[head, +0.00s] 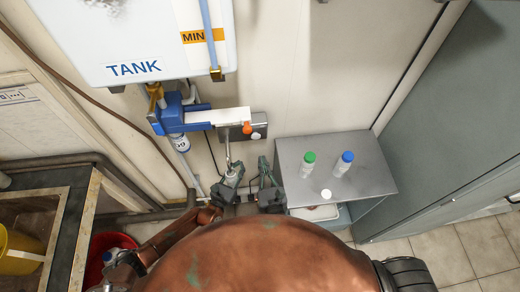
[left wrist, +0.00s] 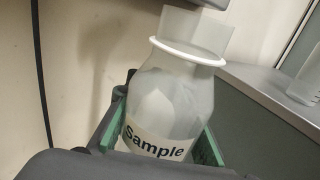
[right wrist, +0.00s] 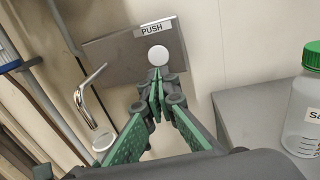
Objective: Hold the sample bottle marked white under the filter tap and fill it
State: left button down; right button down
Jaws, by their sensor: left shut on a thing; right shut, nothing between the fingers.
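The open sample bottle (left wrist: 172,95), clear with a white neck ring and a "Sample" label, stands between the green fingers of my left gripper (head: 232,176), which is shut on it. Its mouth shows in the right wrist view (right wrist: 103,141) just below the curved metal spout (right wrist: 88,88) of the filter tap. I cannot tell whether water runs or how full the bottle is. My right gripper (right wrist: 157,80) is shut and empty, its tips close below the round white button (right wrist: 158,55) on the PUSH plate (right wrist: 112,55); contact is unclear.
A grey side table (head: 372,180) at the right carries a green-capped bottle (head: 308,165), a blue-capped bottle (head: 343,164) and a loose white cap (head: 326,194). The white tank (head: 140,35) and blue filter housing (head: 175,118) hang on the wall above. A red bucket (head: 103,243) stands lower left.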

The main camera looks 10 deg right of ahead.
jog(key=shift+s+d, duration=0.1)
jog(key=shift+s, duration=1.6)
pick_arm(q)
jog(key=s, duration=1)
jog(key=shift+f, duration=0.45)
pick_arm(e)
jog(key=shift+r, duration=0.1)
dwell(0.4)
